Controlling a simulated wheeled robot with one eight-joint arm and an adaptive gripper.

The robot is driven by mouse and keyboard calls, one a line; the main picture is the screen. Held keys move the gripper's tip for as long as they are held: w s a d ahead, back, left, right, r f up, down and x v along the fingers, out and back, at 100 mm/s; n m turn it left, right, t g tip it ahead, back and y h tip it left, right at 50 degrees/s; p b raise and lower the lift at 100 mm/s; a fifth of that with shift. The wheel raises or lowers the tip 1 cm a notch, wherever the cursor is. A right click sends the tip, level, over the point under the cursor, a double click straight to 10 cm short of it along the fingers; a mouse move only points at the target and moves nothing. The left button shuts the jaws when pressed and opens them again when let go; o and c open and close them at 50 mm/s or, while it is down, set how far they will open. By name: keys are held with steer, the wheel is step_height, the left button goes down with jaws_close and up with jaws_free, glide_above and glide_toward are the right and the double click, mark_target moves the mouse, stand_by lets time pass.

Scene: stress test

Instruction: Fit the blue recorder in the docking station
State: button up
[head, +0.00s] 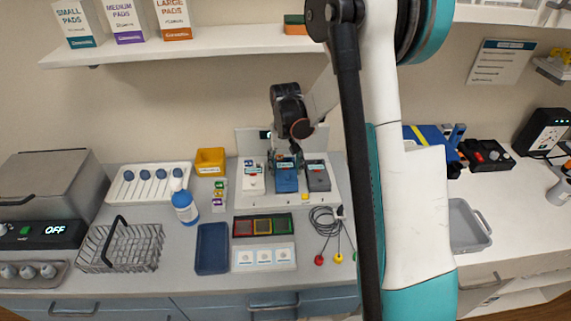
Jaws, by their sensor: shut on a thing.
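The blue recorder (287,182) is at the back of the counter, in the middle position of the white docking station (262,201). A white recorder (253,180) is on its left and a dark grey one (318,178) on its right. My gripper (287,164) is shut on the upper end of the blue recorder, and my wrist hides part of that end. Whether the recorder is fully seated or slightly raised, I cannot tell.
A yellow bin (210,160) and a blue spray bottle (184,206) stand to the left. Coloured square pads (263,226) lie in front, with coiled leads (325,222) to the right. A wire basket (122,247) is at far left. A shelf (200,48) hangs above.

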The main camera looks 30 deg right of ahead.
steer(key=shift+f+b, duration=0.85)
steer(key=shift+f, duration=0.05)
stand_by(1.4)
steer(key=o, duration=0.8)
steer(key=shift+o, duration=0.2)
steer(key=shift+r, duration=0.25)
steer(key=shift+r+p, duration=1.15)
steer(key=shift+r, duration=0.65)
steer(key=o, duration=0.6)
